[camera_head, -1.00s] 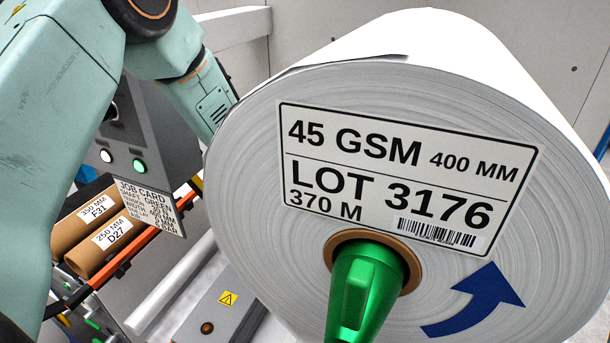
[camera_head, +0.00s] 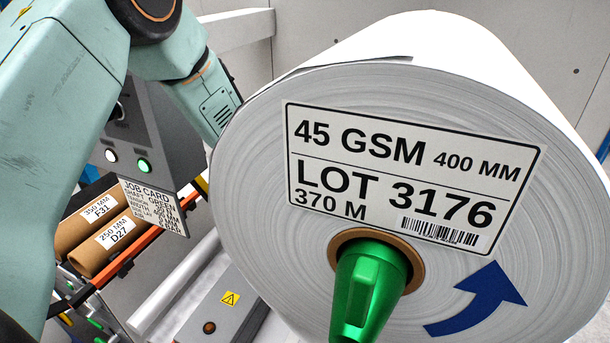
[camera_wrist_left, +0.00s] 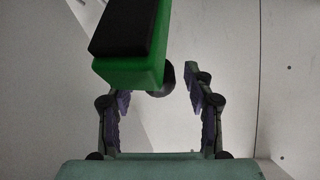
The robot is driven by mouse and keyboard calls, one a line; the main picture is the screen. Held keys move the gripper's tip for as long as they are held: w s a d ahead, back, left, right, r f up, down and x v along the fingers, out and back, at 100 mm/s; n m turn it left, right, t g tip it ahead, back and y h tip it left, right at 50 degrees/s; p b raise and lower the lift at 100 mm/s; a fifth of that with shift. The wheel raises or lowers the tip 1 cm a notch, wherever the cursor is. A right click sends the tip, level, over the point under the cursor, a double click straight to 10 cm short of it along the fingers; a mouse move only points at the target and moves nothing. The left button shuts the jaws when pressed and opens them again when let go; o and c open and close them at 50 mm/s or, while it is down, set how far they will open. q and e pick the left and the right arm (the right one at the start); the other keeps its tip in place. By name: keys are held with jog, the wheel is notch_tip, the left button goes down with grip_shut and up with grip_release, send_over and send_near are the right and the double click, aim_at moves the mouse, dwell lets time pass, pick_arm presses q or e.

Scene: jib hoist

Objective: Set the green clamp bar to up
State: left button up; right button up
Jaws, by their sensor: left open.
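The green clamp bar (camera_wrist_left: 130,73) shows in the left wrist view as a green block with a black face (camera_wrist_left: 131,28), tilted and entering from the top. A dark round part sits behind its lower end. My left gripper (camera_wrist_left: 152,85) is open, its two fingers spread below and to either side of the bar's lower end. The bar hides part of the left finger's upper end, and I cannot tell whether they touch. In the head view my left arm reaches behind the paper roll (camera_head: 250,170), which hides the gripper and bar. My right gripper is not in view.
The big roll fills the right of the head view, with a green shaft end (camera_head: 368,290) in its core. At left are a grey control box (camera_head: 165,130), a job card (camera_head: 155,207) and brown cores (camera_head: 85,220). A grey unit (camera_head: 225,305) lies below.

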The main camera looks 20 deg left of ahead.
pick_arm(q)
jog(key=shift+s+a+r, duration=0.1)
jog(key=shift+s+r, duration=0.1)
jog(key=shift+s, duration=0.05)
jog(key=v, duration=1.1)
jog(key=shift+s, duration=0.3)
jog(key=shift+w, duration=0.2)
jog(key=shift+s, duration=0.1)
